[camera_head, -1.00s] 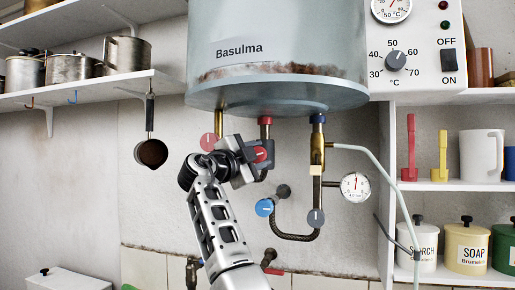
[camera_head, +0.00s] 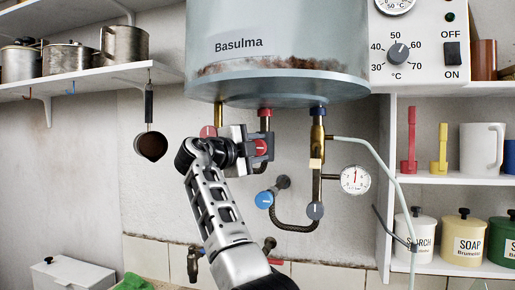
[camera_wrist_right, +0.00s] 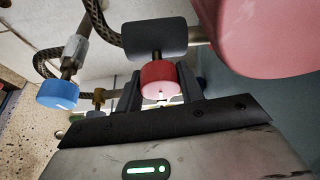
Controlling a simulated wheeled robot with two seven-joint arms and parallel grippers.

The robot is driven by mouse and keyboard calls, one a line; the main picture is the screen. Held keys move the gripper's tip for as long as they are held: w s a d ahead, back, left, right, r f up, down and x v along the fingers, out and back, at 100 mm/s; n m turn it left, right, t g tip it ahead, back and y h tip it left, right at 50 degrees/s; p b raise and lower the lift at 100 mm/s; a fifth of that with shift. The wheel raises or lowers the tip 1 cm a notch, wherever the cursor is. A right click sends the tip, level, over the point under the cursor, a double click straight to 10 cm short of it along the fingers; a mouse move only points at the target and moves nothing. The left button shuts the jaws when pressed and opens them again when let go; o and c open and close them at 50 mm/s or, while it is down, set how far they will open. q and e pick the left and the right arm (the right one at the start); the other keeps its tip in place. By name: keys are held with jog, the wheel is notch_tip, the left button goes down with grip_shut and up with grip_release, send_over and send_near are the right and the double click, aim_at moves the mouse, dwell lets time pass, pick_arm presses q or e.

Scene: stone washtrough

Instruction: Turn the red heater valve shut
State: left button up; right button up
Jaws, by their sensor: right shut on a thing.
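The red heater valve (camera_head: 261,147) is a small round red knob below the red-collared pipe under the grey boiler (camera_head: 275,45). The fingers and wrist partly cover the pipe behind the valve. My left gripper is not in view.
Another red disc (camera_head: 208,132) sits just left of my gripper. A blue knob (camera_head: 264,199), a grey knob (camera_head: 315,210) and a pressure gauge (camera_head: 355,179) are to the right. A ladle (camera_head: 151,146) hangs at left. Shelves flank the boiler.

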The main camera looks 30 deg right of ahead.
jog(key=o, duration=1)
jog(key=shift+s+a+f, duration=0.1)
jog(key=shift+s+a, duration=0.05)
jog(key=shift+a, duration=0.35)
pick_arm(q)
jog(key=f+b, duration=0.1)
jog(key=b, duration=0.1)
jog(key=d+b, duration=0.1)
jog(key=b, duration=0.1)
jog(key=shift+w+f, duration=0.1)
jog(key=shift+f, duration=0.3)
pick_arm(e)
jog(key=v, duration=1.5)
